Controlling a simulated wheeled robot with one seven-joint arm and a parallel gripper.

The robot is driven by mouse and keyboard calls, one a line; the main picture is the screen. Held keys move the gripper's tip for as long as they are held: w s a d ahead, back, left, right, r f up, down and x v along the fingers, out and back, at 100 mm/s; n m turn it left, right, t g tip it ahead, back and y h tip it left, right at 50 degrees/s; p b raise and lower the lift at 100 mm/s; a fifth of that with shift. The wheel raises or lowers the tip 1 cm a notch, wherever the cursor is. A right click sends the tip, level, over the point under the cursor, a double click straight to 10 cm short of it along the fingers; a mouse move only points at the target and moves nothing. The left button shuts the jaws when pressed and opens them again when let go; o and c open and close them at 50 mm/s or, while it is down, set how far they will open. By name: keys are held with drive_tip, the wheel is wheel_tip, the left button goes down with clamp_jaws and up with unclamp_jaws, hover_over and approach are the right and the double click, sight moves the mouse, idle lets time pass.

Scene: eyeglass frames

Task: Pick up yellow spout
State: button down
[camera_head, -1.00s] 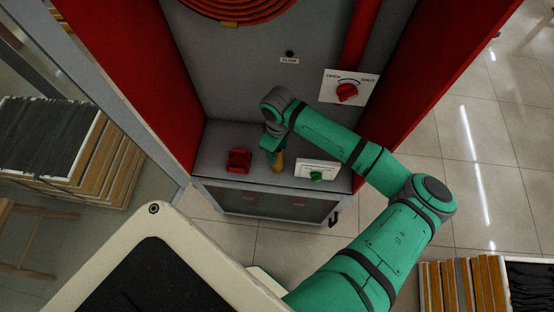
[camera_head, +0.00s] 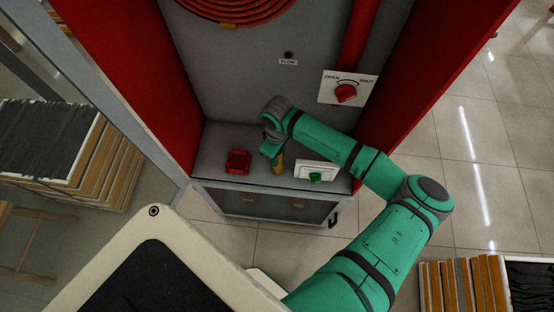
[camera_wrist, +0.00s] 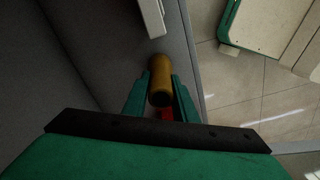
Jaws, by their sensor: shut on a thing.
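The yellow spout (camera_head: 279,163) stands on the grey ledge of the red cabinet, between a red holder and a white panel. In the wrist view the yellow spout (camera_wrist: 160,79) is a short cylinder between the two green fingers. My gripper (camera_wrist: 160,92) is shut on it, one finger on each side. In the head view my gripper (camera_head: 273,150) reaches down from above, and the wrist partly hides the spout's upper end. I cannot tell whether the spout's lower end touches the ledge.
The red holder (camera_head: 237,162) is left of the spout. The white panel with a green knob (camera_head: 316,172) is close on the right. A red dial (camera_head: 346,93) and red pipe (camera_head: 360,35) are on the back wall. Red side walls (camera_head: 130,75) enclose the ledge.

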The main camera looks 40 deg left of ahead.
drive_tip(key=shift+r, duration=0.1)
drive_tip(key=shift+r, duration=0.2)
wheel_tip(320, 180, up, 2)
drive_tip(key=shift+a+r, duration=0.1)
drive_tip(key=shift+r, duration=0.1)
drive_tip(key=s+d+r, duration=0.6)
drive_tip(key=s+r, duration=0.4)
drive_tip(key=s, duration=0.2)
drive_tip(key=shift+s, duration=0.4)
